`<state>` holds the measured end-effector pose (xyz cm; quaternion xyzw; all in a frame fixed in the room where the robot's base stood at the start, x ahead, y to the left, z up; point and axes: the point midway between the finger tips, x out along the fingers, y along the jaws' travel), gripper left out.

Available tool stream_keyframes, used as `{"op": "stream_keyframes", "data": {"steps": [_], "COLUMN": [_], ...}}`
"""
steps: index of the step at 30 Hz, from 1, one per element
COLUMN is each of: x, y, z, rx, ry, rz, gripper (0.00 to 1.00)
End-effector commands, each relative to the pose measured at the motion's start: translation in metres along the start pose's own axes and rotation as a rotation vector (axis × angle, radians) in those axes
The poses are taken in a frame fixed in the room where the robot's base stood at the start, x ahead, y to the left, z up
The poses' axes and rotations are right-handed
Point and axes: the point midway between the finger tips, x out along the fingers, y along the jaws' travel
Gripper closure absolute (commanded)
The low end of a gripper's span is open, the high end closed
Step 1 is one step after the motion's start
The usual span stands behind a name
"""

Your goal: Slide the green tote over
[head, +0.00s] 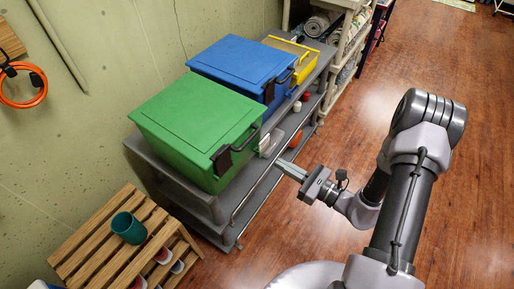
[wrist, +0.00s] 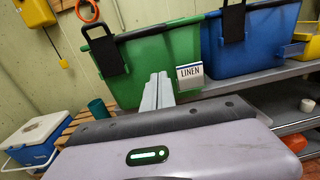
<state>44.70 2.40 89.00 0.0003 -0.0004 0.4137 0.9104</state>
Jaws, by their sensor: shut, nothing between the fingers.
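The green tote (head: 196,126) has a closed lid and dark latches and stands on the top shelf of a grey cart (head: 204,199), nearest the front end. In the wrist view the tote (wrist: 150,62) fills the upper middle, with a white card reading LINEN (wrist: 190,76) low on its face. My gripper (head: 280,164) is shut and empty, in front of the cart near the tote's lower right side. In the wrist view its closed fingers (wrist: 159,82) point at the tote's front. I cannot tell whether they touch it.
A blue tote (head: 242,66) stands right behind the green one, with a yellow bin (head: 297,58) beyond it. A slatted wooden rack (head: 100,252) with a teal cup (head: 128,228) stands at the lower left. Open wooden floor (head: 320,107) lies to the right.

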Motion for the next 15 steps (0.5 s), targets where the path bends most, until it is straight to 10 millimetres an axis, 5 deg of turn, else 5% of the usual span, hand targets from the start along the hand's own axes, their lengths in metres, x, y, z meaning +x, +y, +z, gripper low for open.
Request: {"op": "stream_keyframes", "data": {"steps": [15], "x": [0.102], "y": [0.002], "z": [-0.002], "rx": [-0.002], "ry": [0.0], "rz": [0.007], "gripper": [1.0]}}
